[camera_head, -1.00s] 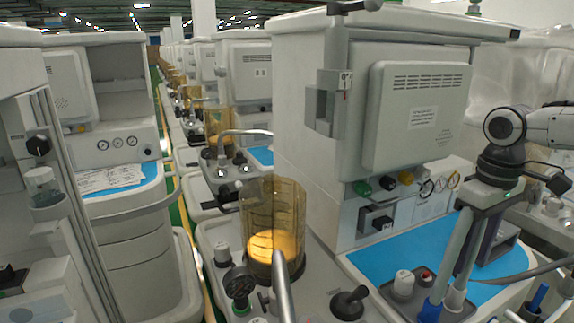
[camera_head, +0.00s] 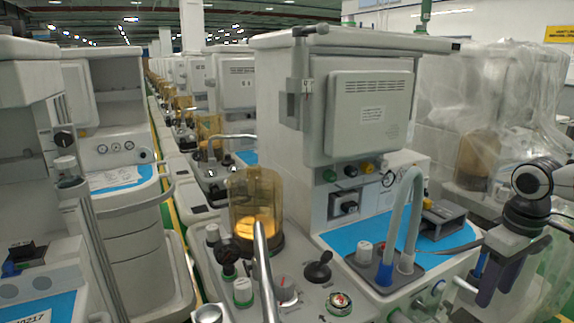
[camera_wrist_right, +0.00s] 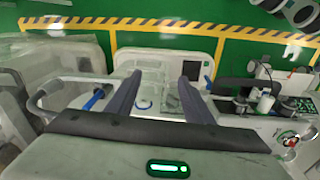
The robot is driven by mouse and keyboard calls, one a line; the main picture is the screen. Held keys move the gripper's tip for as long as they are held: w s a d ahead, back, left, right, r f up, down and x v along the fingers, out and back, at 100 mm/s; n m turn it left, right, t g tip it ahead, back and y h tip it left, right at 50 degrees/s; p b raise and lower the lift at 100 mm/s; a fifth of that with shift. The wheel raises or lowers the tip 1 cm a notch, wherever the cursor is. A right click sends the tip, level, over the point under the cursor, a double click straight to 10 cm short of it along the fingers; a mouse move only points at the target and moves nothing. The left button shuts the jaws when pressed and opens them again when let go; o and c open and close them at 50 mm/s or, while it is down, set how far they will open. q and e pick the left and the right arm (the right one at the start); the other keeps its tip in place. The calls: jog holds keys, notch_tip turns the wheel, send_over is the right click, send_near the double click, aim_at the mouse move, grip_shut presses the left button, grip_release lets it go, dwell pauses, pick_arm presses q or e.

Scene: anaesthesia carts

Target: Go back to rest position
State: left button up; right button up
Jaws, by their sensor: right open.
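My right gripper (camera_head: 496,298) hangs in the right of the head view, beside the front cart, with its two dark fingers pointing down and apart. Nothing shows between them. In the wrist view the open fingers (camera_wrist_right: 160,76) stand over a pale cart top, with no object gripped. My left gripper is in neither view. The nearest anaesthesia cart (camera_head: 290,130) stands at centre, with an amber canister (camera_head: 257,205) and a grey looped hose (camera_head: 402,205) with a blue end on its front. The hose stands left of my right gripper, apart from it.
Another cart (camera_head: 118,180) stands at left, and a long row of carts runs to the back. Plastic-wrapped equipment (camera_head: 490,110) stands behind my right arm. The wrist view shows green floor with a yellow-black striped line (camera_wrist_right: 150,22).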

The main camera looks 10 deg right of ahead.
jog(key=s+d+f+m, duration=0.1)
jog(key=s+d+f, duration=0.55)
jog(key=f, duration=0.25)
jog(key=s+f+t, duration=0.1)
jog(key=s+f, duration=0.8)
jog(key=f, duration=0.5)
jog(key=s+a+f+t, duration=0.1)
jog(key=s+a+f, duration=0.45)
jog(key=f, duration=0.25)
jog(key=a+f+t+y, duration=0.1)
jog(key=a+f, duration=0.2)
jog(key=a, duration=0.5)
jog(key=a+f+t+y, duration=0.1)
jog(key=a+f, duration=0.1)
jog(key=a, duration=0.7)
jog(key=w+a+r+t, duration=0.2)
jog(key=a, duration=0.6)
jog(key=w+a+r+t+y, duration=0.1)
jog(key=w+a+r+t, duration=0.1)
jog(key=a, duration=0.7)
jog(key=shift+a+r+n, duration=0.15)
jog(key=shift+a+n, duration=0.05)
jog(key=shift+n, duration=0.2)
